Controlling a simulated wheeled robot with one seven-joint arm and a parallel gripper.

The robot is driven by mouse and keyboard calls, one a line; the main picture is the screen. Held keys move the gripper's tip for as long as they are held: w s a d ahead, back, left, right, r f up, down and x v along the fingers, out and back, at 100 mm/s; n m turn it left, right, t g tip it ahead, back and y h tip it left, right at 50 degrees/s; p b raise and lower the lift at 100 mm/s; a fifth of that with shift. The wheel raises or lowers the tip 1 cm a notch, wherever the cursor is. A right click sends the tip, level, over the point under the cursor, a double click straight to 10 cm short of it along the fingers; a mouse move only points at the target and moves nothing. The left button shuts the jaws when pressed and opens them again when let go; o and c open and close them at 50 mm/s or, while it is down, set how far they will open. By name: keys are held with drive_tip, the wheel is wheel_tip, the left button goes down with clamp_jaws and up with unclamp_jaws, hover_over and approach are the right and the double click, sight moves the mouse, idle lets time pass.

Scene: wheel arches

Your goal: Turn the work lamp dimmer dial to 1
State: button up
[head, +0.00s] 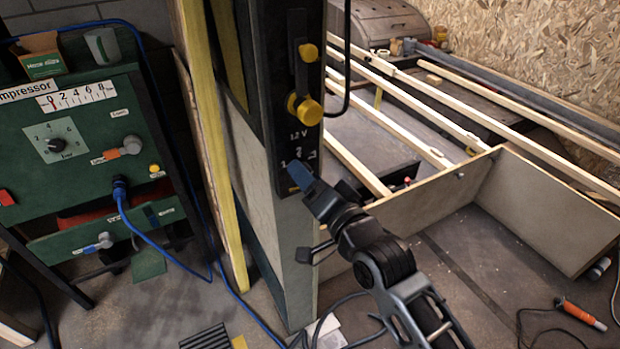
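A tall black panel (284,115) on the post has a "12 V" label and, below it, small white marks that look like a number scale with a 1 at its left. My gripper (301,176) is at this scale, with its blue fingertip end against or just in front of the panel. The dimmer dial itself cannot be made out; the gripper covers the spot below the marks. The fingers show from behind and merge into one shape, so I cannot tell whether they are open or shut on the dial.
Yellow knobs (305,108) stick out of the panel above my gripper. A green compressor panel (85,160) with another dial (57,145) stands at the left. Wooden strips (430,105) and a low wooden frame (440,205) lie at the right. Cables lie on the floor.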

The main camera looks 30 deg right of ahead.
drive_tip(key=c, duration=1)
drive_tip(key=shift+n, duration=0.3)
drive_tip(key=shift+n+h+p, duration=0.5)
drive_tip(key=shift+n+p, duration=2.05)
drive_tip(key=shift+n, duration=8.85)
